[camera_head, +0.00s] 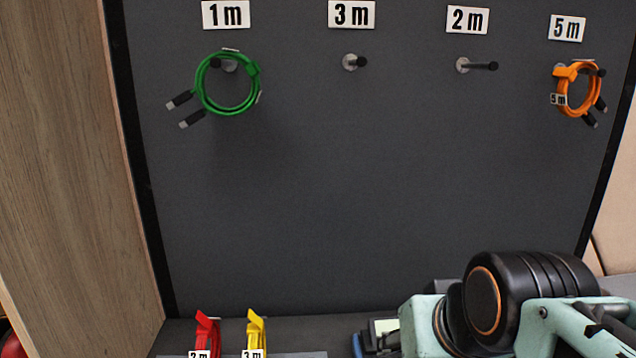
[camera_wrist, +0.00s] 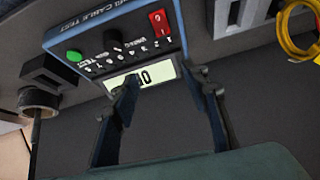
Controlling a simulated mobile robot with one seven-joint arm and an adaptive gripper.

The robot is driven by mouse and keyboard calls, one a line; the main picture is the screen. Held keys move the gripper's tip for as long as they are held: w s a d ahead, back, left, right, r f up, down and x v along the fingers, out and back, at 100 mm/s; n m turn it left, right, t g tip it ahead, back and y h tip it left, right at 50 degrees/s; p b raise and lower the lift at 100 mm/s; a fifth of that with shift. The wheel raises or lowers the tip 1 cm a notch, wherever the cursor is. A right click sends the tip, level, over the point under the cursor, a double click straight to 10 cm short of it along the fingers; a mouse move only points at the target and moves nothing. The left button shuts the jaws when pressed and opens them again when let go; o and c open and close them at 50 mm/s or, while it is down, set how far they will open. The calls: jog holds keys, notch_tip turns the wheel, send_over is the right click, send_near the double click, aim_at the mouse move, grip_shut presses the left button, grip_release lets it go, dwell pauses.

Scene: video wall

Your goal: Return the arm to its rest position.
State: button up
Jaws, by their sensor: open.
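My arm (camera_head: 500,310) reaches in from the lower right of the head view, low in front of the dark board. My gripper (camera_wrist: 165,100) shows in the wrist view with its two dark fingers apart and nothing between them. The fingers point toward a blue cable tester (camera_wrist: 120,45) with a green button, a red switch and a lit display. The gap between fingers and tester is hard to judge. In the head view the gripper is hidden behind the arm or out of frame.
A green cable (camera_head: 203,92) hangs on the 1 m peg and an orange cable (camera_head: 562,90) on the 5 m peg. The 3 m peg (camera_head: 353,62) and 2 m peg (camera_head: 476,65) are bare. Red (camera_head: 207,330) and yellow (camera_head: 256,330) cables stand at the lower left.

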jog(key=s+r+g+p, duration=0.1)
jog(key=s+r+p, duration=0.2)
jog(key=r+p, duration=2.7)
jog(key=shift+s+r+g+h+p, duration=0.2)
jog(key=shift+r+g+h+p, duration=0.15)
jog(key=shift+p, duration=0.85)
dwell(0.4)
